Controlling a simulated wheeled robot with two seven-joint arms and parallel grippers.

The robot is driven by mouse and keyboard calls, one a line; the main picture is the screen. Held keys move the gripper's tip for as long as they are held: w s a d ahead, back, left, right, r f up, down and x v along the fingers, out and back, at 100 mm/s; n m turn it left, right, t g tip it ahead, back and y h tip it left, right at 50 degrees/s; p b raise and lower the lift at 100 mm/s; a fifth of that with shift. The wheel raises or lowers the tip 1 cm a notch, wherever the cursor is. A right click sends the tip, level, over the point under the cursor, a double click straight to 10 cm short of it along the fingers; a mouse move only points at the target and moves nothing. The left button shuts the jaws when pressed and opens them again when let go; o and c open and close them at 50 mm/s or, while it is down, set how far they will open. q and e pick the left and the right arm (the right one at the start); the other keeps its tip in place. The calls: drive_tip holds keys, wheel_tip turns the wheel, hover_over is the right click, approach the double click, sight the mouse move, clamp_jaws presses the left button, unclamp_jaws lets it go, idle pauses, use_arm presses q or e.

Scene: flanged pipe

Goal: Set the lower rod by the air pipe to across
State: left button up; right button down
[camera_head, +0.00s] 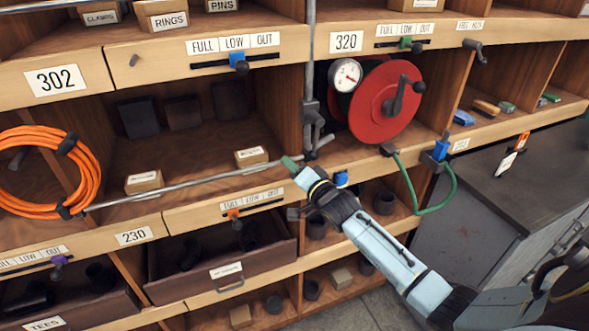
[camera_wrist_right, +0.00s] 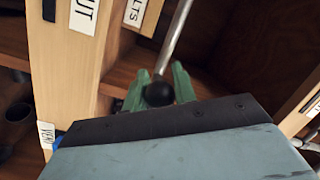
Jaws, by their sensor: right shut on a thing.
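The lower rod (camera_wrist_right: 173,40) is a slim silver bar ending in a black ball knob (camera_wrist_right: 159,94) in the wrist view. The knob sits between the green fingers of my right gripper (camera_wrist_right: 158,88), which is shut on it. In the head view my right gripper (camera_head: 290,164) is at the shelf front, just below the upright grey air pipe (camera_head: 310,60). A long silver bar (camera_head: 190,185) runs from there leftward, nearly level, along the shelf edge; the fingers hide where it meets the rod's end. The rod's pivot cannot be made out. My left gripper is out of view.
A red reel (camera_head: 385,102) with a crank and a gauge (camera_head: 345,75) stands right of the pipe. An orange hose coil (camera_head: 38,175) hangs at left. A green hose (camera_head: 447,190) loops at right. A small box (camera_head: 251,156) sits behind the bar.

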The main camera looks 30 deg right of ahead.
drive_tip(key=shift+d+r, duration=0.1)
drive_tip(key=shift+d, duration=0.15)
drive_tip(key=c, duration=1.1)
unclamp_jaws()
drive_tip(key=shift+d, duration=0.15)
drive_tip(key=shift+c, duration=0.2)
drive_tip(key=shift+s+a, duration=0.1)
drive_tip(key=shift+a, duration=0.1)
drive_tip(key=shift+s, duration=0.3)
drive_tip(key=s, duration=1.2)
drive_tip(key=shift+s+d+b, duration=0.3)
drive_tip(key=shift+d+b, duration=0.05)
